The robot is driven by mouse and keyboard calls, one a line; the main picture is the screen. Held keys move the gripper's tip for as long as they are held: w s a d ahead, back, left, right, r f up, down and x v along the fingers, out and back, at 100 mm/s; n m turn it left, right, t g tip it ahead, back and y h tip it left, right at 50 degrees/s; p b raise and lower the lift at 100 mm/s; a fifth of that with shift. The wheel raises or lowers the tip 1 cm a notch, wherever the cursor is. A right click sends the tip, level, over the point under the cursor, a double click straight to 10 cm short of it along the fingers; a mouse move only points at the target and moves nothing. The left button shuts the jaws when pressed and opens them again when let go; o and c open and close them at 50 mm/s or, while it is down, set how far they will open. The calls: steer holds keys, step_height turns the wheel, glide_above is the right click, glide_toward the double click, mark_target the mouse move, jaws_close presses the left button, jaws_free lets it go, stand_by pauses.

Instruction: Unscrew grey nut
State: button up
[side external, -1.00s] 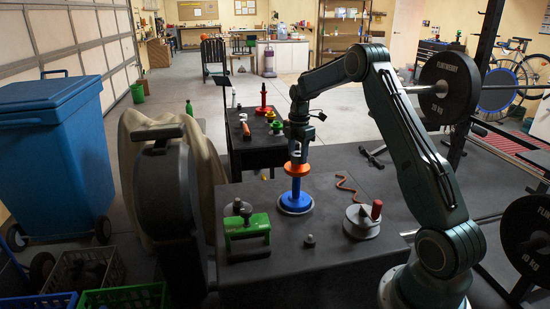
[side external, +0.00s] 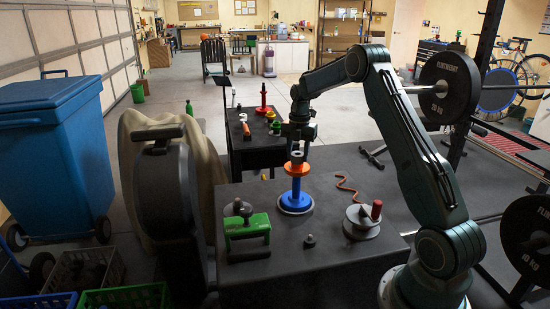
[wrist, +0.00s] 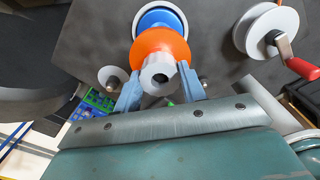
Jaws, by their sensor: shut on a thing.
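The grey nut (wrist: 158,76) is a ring with a dark hole, on top of an orange flanged piece (wrist: 160,48). In the side view the nut (side external: 297,156) sits above the orange piece (side external: 296,169), which is on a blue post with a round base (side external: 295,201). The blue part (wrist: 160,18) also shows in the wrist view. My gripper (wrist: 160,77) is shut on the grey nut, one blue-grey finger on each side. In the side view my gripper (side external: 298,145) is directly over the stack, pointing down.
On the dark table, a green clamp-like block (side external: 246,228) stands to the left. A grey disc with a red handle (side external: 363,220) and a bent copper rod (side external: 346,186) are to the right. A small grey knob (side external: 310,240) stands in front. Another table (side external: 258,145) holds coloured parts behind.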

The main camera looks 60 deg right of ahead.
steer(key=shift+n, duration=0.5)
steer(key=o, duration=1.3)
steer(key=shift+c, duration=0.2)
steer(key=shift+r, duration=0.15)
steer(key=shift+d+r, duration=0.1)
steer(key=shift+r, duration=3.3)
